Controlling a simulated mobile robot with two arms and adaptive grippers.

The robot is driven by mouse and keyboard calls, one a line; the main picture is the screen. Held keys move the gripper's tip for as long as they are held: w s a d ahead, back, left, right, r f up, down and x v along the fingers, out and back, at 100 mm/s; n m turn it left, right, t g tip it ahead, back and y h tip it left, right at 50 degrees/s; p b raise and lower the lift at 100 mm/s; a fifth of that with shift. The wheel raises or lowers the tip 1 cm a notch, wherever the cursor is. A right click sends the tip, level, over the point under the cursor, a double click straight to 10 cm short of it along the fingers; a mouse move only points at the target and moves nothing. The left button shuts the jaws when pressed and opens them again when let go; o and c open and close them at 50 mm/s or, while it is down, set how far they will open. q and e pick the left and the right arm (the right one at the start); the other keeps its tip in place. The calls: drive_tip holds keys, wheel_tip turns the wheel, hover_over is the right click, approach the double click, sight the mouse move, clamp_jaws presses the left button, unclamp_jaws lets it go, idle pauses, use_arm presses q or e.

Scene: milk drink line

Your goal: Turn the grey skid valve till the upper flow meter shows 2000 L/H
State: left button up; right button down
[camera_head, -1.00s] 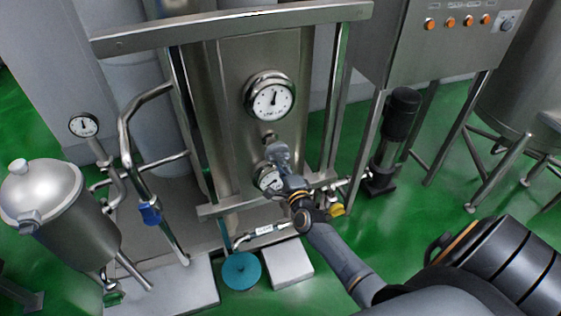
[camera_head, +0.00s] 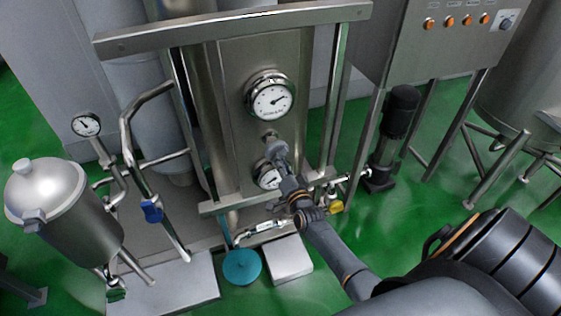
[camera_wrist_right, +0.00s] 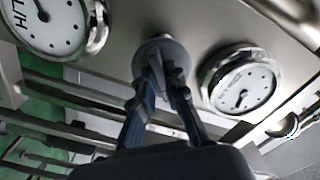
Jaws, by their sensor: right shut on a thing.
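The upper flow meter (camera_head: 270,98) is a round white dial in a steel rim on the skid's panel. Its black needle points to the right and slightly up; its numbers are too small to read. Below it the grey skid valve (camera_head: 277,147) sticks out of the panel. My right gripper (camera_head: 279,156) is shut on the valve knob, which shows between the fingers in the right wrist view (camera_wrist_right: 155,45). The lower gauge (camera_head: 266,176) is partly hidden behind my right gripper. My left gripper is not in view.
A control box with orange buttons (camera_head: 451,22) hangs at the upper right. A steel vessel (camera_head: 65,205) and small gauge (camera_head: 86,125) stand at left. A steel crossbar (camera_head: 235,30) spans above the dial. Blue (camera_head: 151,211) and yellow (camera_head: 336,207) valve handles sit lower down.

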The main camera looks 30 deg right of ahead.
drive_tip(key=shift+f+n, duration=0.15)
drive_tip(key=shift+n, duration=0.45)
drive_tip(key=c, duration=1.4)
unclamp_jaws()
drive_tip(key=v, duration=1.2)
drive_tip(key=shift+a, duration=0.1)
